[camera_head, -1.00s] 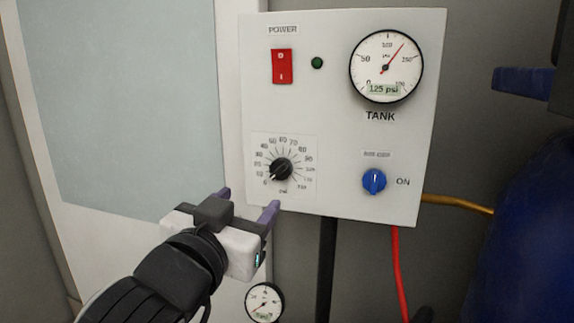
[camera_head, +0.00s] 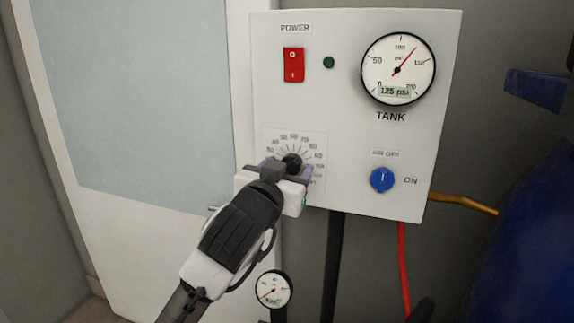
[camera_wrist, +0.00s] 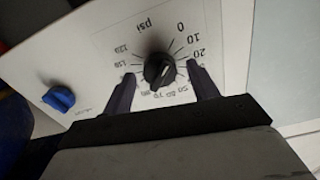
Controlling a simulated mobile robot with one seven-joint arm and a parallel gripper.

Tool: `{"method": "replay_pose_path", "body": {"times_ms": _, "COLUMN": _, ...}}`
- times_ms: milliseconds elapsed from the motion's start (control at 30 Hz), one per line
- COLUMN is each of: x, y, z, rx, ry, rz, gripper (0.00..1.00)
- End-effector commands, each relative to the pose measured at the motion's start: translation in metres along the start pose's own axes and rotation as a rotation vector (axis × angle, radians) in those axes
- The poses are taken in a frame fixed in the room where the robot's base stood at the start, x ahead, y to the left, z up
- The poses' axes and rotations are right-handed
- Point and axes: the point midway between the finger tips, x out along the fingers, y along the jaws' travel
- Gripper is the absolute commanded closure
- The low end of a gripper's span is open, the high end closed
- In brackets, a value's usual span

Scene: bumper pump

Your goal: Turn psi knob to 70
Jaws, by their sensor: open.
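The psi knob (camera_head: 293,162) is a round black knob on a white dial plate at the lower left of the control panel. In the wrist view the knob (camera_wrist: 159,70) sits in a ring of numbers, which appear upside down. Its exact setting is hard to read there. My gripper (camera_head: 288,169) is in front of the dial and hides its lower part in the head view. In the wrist view my gripper (camera_wrist: 160,73) is open, with one dark finger on each side of the knob and a visible gap on both sides.
The panel (camera_head: 350,150) also carries a red power switch (camera_head: 293,65), a green lamp (camera_head: 328,62), a tank gauge (camera_head: 398,69) showing 125 psi and a blue knob (camera_head: 382,180). A small gauge (camera_head: 274,289) is below the panel. A blue tank (camera_head: 525,240) stands at right.

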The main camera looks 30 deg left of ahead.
Motion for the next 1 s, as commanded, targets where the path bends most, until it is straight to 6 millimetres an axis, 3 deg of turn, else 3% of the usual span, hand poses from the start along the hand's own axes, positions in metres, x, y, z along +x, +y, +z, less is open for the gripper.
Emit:
{"method": "replay_pose_path", "body": {"times_ms": 267, "x": 0.0011, "y": 0.0001, "z": 0.0003, "rx": 0.0, "ry": 0.0, "rz": 0.0, "gripper": 0.42}}
{"method": "replay_pose_path", "body": {"times_ms": 600, "x": 0.0009, "y": 0.0001, "z": 0.0002, "rx": 0.0, "ry": 0.0, "rz": 0.0, "gripper": 0.86}}
{"method": "replay_pose_path", "body": {"times_ms": 1000, "x": 0.0013, "y": 0.0006, "z": 0.0029, "rx": 0.084, "ry": 0.0, "rz": 0.0, "gripper": 0.86}}
